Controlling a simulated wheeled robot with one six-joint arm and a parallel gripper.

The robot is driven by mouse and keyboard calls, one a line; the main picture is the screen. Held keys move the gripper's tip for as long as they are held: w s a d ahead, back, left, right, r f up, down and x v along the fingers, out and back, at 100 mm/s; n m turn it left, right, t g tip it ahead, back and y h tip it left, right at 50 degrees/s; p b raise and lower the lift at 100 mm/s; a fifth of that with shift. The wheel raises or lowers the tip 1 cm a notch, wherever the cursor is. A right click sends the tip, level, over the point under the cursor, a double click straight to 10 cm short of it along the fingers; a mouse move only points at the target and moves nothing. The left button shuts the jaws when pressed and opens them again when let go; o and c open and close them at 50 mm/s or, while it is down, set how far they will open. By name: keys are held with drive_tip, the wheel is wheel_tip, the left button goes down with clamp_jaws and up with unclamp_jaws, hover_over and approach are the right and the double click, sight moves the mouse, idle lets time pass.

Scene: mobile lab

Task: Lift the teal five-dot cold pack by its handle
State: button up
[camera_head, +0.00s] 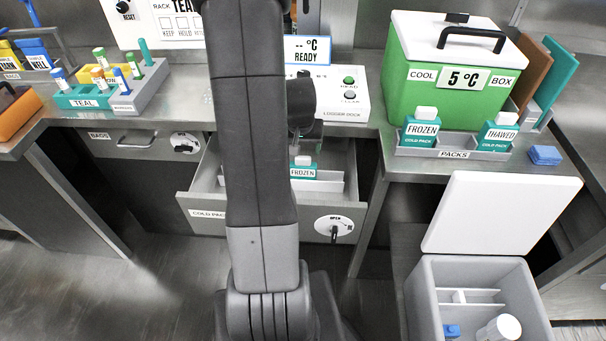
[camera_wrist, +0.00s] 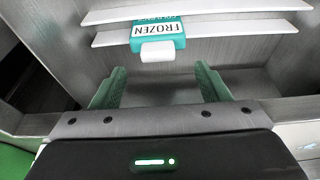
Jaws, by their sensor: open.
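A teal cold pack (camera_head: 304,171) with a white FROZEN label stands in a slotted rack in the open drawer (camera_head: 208,213). In the wrist view the pack (camera_wrist: 158,33) appears upside down at the top, with its white handle (camera_wrist: 157,52) toward my gripper. My gripper (camera_wrist: 158,85) is open and empty; its two green fingers are spread wider than the handle, which lies just beyond the fingertips. My arm hides part of the drawer in the head view. Two more teal packs, FROZEN (camera_head: 421,132) and THAWED (camera_head: 497,136), stand in the PACKS rack. No dots can be made out on any pack.
A green cool box (camera_head: 433,93) reading 5 °C stands behind the PACKS rack. An open grey box (camera_head: 425,297) with its white lid raised sits at the lower right. The drawer's walls and white dividers (camera_wrist: 195,18) lie close around the pack.

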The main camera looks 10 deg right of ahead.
sight(303, 157)
drive_tip(key=shift+d+x, duration=0.2)
drive_tip(key=shift+x, duration=2.65)
drive_tip(key=shift+w, duration=0.1)
drive_tip(key=shift+r, duration=0.1)
clamp_jaws()
